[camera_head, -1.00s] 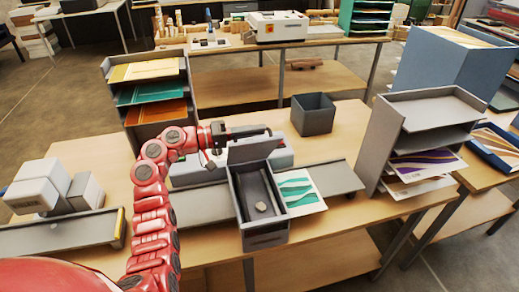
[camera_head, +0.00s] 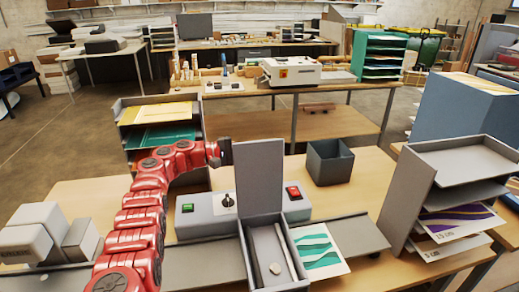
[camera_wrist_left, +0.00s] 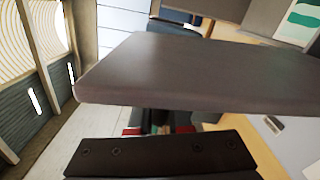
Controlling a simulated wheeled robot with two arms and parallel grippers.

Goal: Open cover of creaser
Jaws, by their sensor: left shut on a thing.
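The creaser is a grey machine with a long low body (camera_head: 196,222), a green button, a dark knob and a red button. Its narrow grey box (camera_head: 247,234) stands in front, and its flat grey cover (camera_head: 259,177) stands about upright at the back of the box. The box is open, with a small pale round piece inside. My left gripper (camera_head: 226,151) is shut on the cover at its left edge; its fingertips are partly hidden. In the left wrist view the cover (camera_wrist_left: 190,75) fills the middle, above the dark gripper. My right gripper is not in view.
A dark square bin (camera_head: 330,163) stands behind right. A grey tray rack (camera_head: 408,207) stands at right, another rack (camera_head: 121,120) behind my left arm. White blocks (camera_head: 37,232) sit at left. A sheet with green waves (camera_head: 318,248) lies beside the box.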

